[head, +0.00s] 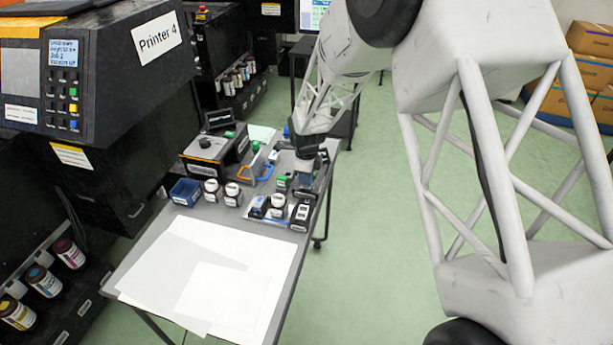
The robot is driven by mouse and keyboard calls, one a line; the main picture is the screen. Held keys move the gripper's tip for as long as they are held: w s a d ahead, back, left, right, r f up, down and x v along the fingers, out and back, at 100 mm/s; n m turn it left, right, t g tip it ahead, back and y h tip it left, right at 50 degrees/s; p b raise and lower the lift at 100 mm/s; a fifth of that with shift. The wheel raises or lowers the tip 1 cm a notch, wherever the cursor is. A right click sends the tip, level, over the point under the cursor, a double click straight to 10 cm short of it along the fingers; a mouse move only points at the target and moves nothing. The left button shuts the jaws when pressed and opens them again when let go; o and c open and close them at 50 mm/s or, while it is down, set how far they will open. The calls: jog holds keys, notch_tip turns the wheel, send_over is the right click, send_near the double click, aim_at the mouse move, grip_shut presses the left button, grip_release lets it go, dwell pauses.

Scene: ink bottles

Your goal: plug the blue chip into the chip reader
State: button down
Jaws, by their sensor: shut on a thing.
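My gripper (306,172) points down over the far right part of the grey table, just behind a group of small devices and bottles. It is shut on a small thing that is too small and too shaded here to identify. I cannot make out the blue chip for certain. A small dark device with a blue part (259,206) and a black-and-white device (300,214) stand in front of the gripper. I cannot tell which device is the chip reader. Small green pieces (282,184) lie just left of the gripper.
Another bottle (278,206) stands between the devices. A black box with an orange panel (206,148) is behind. White sheets (215,280) cover the table's front. Printers border the left.

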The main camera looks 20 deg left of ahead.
jog(key=shift+f, duration=0.3)
dwell(0.5)
jog(key=c, duration=0.9)
grip_release()
jog(key=shift+c, duration=0.2)
jog(key=shift+o, duration=0.5)
jog(key=o, duration=0.3)
jog(key=shift+r, duration=0.15)
jog(key=shift+r, duration=3.4)
